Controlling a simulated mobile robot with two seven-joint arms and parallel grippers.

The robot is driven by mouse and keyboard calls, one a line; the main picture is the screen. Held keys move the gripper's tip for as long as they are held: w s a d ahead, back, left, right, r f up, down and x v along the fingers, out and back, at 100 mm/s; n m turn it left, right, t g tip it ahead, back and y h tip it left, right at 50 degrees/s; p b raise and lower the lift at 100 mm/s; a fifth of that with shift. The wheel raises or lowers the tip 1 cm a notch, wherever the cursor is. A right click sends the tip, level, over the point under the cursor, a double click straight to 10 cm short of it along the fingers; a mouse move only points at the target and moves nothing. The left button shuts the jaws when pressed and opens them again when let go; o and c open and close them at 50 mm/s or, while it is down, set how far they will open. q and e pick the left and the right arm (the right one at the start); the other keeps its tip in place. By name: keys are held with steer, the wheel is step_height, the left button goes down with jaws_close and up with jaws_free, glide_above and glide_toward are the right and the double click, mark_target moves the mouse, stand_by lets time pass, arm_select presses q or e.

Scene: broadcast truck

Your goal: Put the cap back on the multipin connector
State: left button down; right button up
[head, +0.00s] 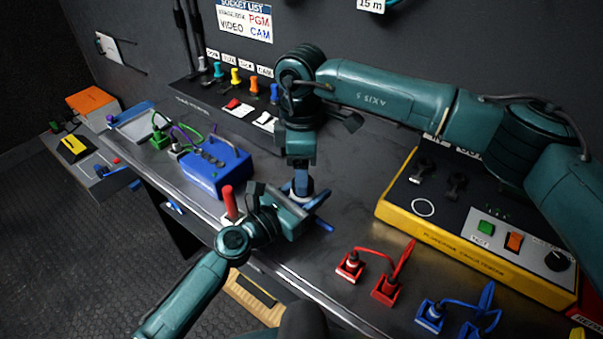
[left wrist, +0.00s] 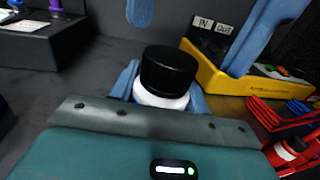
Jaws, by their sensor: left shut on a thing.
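My left gripper (head: 305,200) is shut on a short round piece with a black top (left wrist: 168,70) and a white lower band (left wrist: 160,97). It holds the piece upright between blue fingers, above the dark worktop. I cannot tell whether the black part is the cap or the connector's own body. My right gripper (head: 298,180) points down just over the held piece. Its two blue fingers appear apart in the left wrist view, one at upper middle (left wrist: 140,12) and one at right (left wrist: 250,45), with nothing visible between them. Contact with the piece cannot be made out.
A blue box (head: 215,172) with cables stands left on the worktop. A yellow-edged console (head: 470,255) stands right, below my right arm. Red (head: 350,268) and blue (head: 430,315) connector blocks lie front right. A red upright handle (head: 229,203) shows beside my left gripper.

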step_height(320, 180, up, 10)
steer(key=shift+f, duration=0.15)
arm_select(q)
steer(key=c, duration=0.6)
jaws_free()
steer(key=b+v, duration=0.1)
steer(key=v, duration=1.1)
steer(key=shift+s+a, duration=0.1)
steer(key=shift+a, duration=0.05)
steer(key=shift+s+a, duration=0.3)
arm_select(e)
steer(key=shift+f, duration=0.7)
